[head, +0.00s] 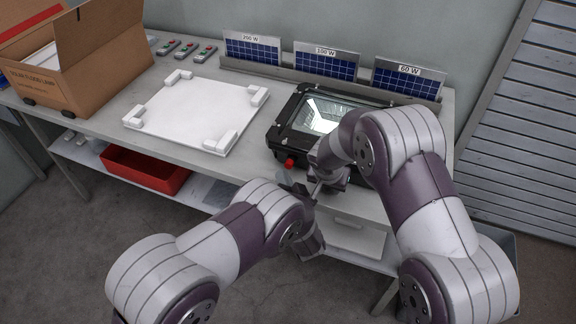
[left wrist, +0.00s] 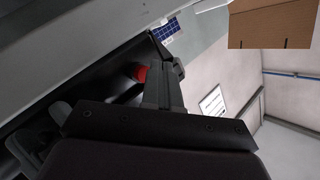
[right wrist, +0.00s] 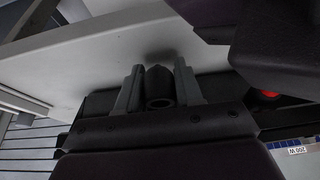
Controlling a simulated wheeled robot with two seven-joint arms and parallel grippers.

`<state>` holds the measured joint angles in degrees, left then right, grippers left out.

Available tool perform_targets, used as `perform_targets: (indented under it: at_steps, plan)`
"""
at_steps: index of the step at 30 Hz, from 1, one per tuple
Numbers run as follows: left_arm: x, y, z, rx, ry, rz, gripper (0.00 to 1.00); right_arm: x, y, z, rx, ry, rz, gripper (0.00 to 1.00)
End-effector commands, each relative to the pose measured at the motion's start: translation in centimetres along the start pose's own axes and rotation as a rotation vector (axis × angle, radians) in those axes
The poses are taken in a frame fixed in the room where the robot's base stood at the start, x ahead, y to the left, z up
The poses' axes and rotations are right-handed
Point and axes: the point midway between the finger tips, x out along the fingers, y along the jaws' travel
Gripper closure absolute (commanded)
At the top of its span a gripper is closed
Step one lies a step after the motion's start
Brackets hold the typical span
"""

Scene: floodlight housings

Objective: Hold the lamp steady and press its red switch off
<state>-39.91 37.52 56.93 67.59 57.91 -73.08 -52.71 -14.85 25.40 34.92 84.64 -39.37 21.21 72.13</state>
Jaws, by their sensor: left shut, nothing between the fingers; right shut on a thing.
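The lamp (head: 286,122), a black floodlight housing with a bright silvery window, lies on the right part of the bench. Its red switch (head: 289,163) sticks out at the front left corner; it also shows in the left wrist view (left wrist: 141,73) and the right wrist view (right wrist: 268,94). My left gripper (head: 288,181) is shut and empty, close in front of the switch; I cannot tell whether it touches. My right gripper (right wrist: 160,82) is shut on a black round part (right wrist: 160,95) at the lamp's front. In the head view my right arm hides that grip.
A white board (head: 190,115) with corner blocks lies left of the lamp. Small solar panels (head: 325,64) stand in a rack behind it. Several small switch units (head: 187,51) and a cardboard box (head: 85,60) are at the far left. A red bin (head: 147,170) sits on the lower shelf.

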Motion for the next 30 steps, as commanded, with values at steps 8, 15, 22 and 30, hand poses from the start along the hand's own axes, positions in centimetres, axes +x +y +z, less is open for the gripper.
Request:
perform_targets:
  at_steps: [8, 15, 22, 30]
  plan:
    - [0.13, 0.05, -0.1, 0.0, 0.0, 0.0, 1.0, -0.11, -0.08, -0.16, 0.0, 0.003, -0.003, 0.98]
    - [0.66, 0.29, -0.42, -0.001, 0.0, -0.001, 1.0, -0.11, -0.08, -0.16, 0.0, 0.003, -0.003, 0.98]
    - [0.65, 0.29, -0.42, 0.0, 0.0, 0.0, 1.0, -0.11, -0.08, -0.16, 0.0, 0.003, -0.003, 0.98]
    - [0.83, 0.4, -0.5, 0.0, 0.0, 0.0, 1.0, -0.11, -0.08, -0.15, 0.0, 0.003, -0.003, 0.98]
